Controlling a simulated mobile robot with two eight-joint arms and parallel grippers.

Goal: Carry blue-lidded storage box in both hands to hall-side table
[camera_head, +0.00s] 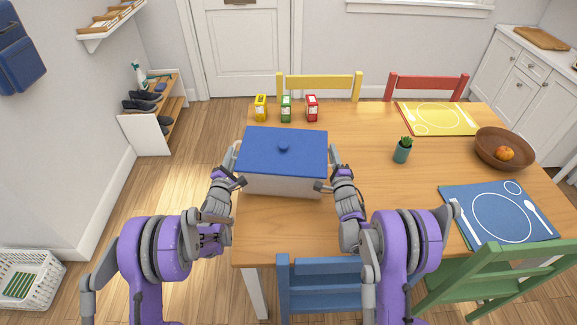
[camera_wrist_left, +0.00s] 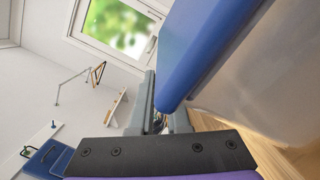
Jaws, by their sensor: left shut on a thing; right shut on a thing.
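The storage box (camera_head: 283,182) has pale sides and a blue lid (camera_head: 258,148) with a round knob. It is level at the left end of the wooden table (camera_head: 375,205); I cannot tell whether its base touches the tabletop. My left gripper (camera_head: 237,157) is shut at the box's left side, and my right gripper (camera_head: 333,157) is shut at its right side. In the left wrist view, the left gripper's fingers (camera_wrist_left: 162,118) are close against the box, by the lid's edge (camera_wrist_left: 205,50). The gripped parts are mostly hidden.
Yellow, green and red packets (camera_head: 286,108) stand behind the box. A small potted plant (camera_head: 402,150), a brown bowl (camera_head: 503,148) and a blue placemat (camera_head: 500,213) are to the right. Blue (camera_head: 318,285) and green (camera_head: 490,275) chairs stand at the near side. Open floor (camera_head: 195,150) lies left.

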